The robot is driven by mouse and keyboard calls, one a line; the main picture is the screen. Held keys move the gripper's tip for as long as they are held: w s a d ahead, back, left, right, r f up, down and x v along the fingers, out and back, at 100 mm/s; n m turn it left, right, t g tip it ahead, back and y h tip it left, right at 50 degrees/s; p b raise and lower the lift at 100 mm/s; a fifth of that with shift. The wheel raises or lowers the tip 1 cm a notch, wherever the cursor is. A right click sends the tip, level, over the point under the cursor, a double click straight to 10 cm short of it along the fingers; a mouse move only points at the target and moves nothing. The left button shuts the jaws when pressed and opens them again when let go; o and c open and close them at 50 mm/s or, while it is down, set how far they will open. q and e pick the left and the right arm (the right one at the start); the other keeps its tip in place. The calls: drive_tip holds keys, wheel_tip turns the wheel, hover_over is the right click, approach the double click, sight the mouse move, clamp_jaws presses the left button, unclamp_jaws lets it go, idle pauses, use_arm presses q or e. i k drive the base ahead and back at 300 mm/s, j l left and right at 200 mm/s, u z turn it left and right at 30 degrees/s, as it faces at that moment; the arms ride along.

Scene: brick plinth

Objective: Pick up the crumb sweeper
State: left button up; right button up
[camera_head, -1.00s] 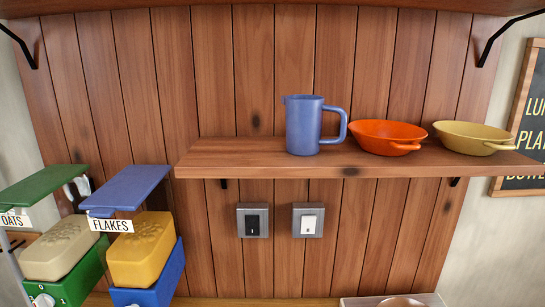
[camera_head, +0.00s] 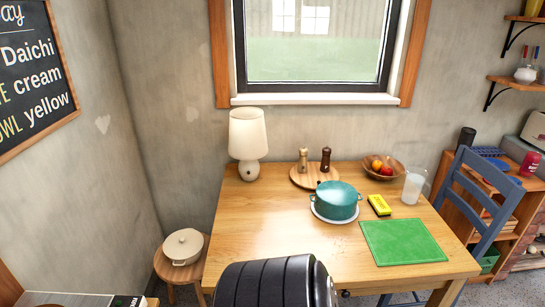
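A small yellow and black oblong thing (camera_head: 379,205), which looks like the crumb sweeper, lies on the wooden table (camera_head: 265,225). It is just right of the teal pot and behind the green mat. It appears unobstructed, but it is too small to make out its details. Neither of my grippers shows in the head view.
The teal pot (camera_head: 337,200) stands on a white plate, near a green mat (camera_head: 402,242), a clear jug (camera_head: 412,187), a fruit bowl (camera_head: 383,171) and a lamp (camera_head: 248,143). A blue chair (camera_head: 482,205) is at right. The table's left front is clear.

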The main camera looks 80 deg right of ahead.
sight(380, 206)
drive_tip(key=z, duration=3.55)
drive_tip(key=i+l+u, duration=0.25)
drive_tip(key=i+l, duration=0.25)
drive_tip(key=l, duration=0.15)
